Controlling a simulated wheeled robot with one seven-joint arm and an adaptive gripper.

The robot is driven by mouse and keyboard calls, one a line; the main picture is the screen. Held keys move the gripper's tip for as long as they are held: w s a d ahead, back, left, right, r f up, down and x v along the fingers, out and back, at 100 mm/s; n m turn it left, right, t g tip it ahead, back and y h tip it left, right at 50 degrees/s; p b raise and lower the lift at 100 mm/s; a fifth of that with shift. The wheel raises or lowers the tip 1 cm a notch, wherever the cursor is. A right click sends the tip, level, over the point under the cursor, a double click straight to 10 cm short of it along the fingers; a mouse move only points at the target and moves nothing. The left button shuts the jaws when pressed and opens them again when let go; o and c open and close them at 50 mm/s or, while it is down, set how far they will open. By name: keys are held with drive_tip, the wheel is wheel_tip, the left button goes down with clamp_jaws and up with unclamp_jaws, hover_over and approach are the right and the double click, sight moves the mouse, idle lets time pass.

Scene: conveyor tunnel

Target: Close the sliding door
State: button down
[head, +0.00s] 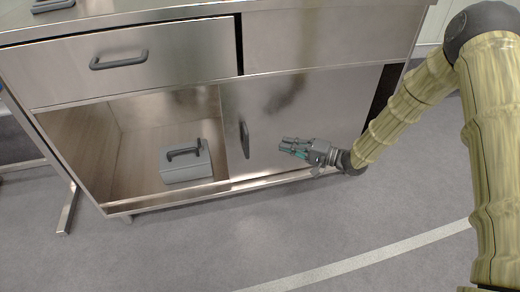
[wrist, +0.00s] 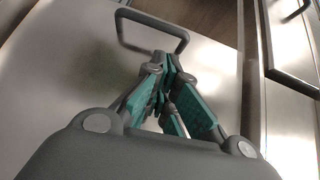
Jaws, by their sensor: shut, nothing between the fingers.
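The sliding door (head: 300,105) is a shiny metal panel across the right part of the lower cabinet. The left part of the compartment is open. The door's dark upright handle (head: 244,140) is near its left edge. My gripper (head: 284,146) is in front of the door, to the right of the handle, with its fingers pointing left. In the wrist view my gripper (wrist: 166,62) has its green-padded fingers together and empty. The dark handle loop (wrist: 186,38) shows just beyond the fingertips; I cannot tell whether they touch it.
A grey box (head: 187,170) with a dark handle sits in the open compartment (head: 90,160). Above are two drawer fronts, the left one (head: 140,70) with a dark handle. A dark gap (head: 383,90) shows right of the door. The floor (head: 180,250) in front is clear.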

drive_tip(key=w+a+g+y+b, duration=0.1)
drive_tip(key=w+a+b, duration=0.2)
drive_tip(key=a+b, duration=0.4)
drive_tip(key=shift+a+n, duration=0.3)
drive_tip(key=shift+a, duration=1.15)
drive_tip(key=shift+w+r, duration=0.1)
drive_tip(key=shift+r, duration=0.05)
